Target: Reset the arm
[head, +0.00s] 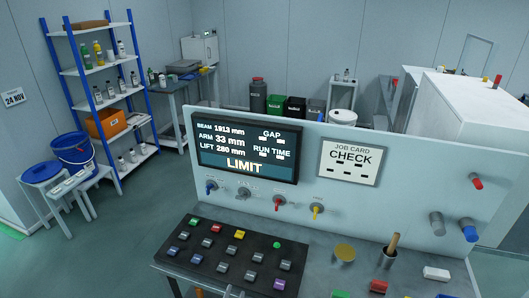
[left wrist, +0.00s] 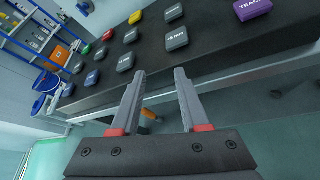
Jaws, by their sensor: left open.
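The dark button pad (head: 222,262) lies on the bench with rows of mostly grey keys, plus green (head: 194,222), red (head: 215,228), yellow (head: 239,235) and purple (head: 279,285) ones. The display (head: 246,150) above reads BEAM 1913 mm, ARM 33 mm, LIFT 280 mm and a large LIMIT. My left gripper (left wrist: 158,74) is open and empty; in the left wrist view its fingertips point at the pad's near edge, below a grey key marked in mm (left wrist: 177,38). The purple key there reads TEACH (left wrist: 252,8). In the head view the gripper barely shows at the bottom edge. My right gripper is out of view.
The upright panel (head: 420,190) carries a job card (head: 350,161) reading CHECK and several coloured knobs. Right of the pad are a yellow disc (head: 345,252), a cup (head: 388,259) with a wooden handle in it, and small blocks. A shelf (head: 100,75) stands far left.

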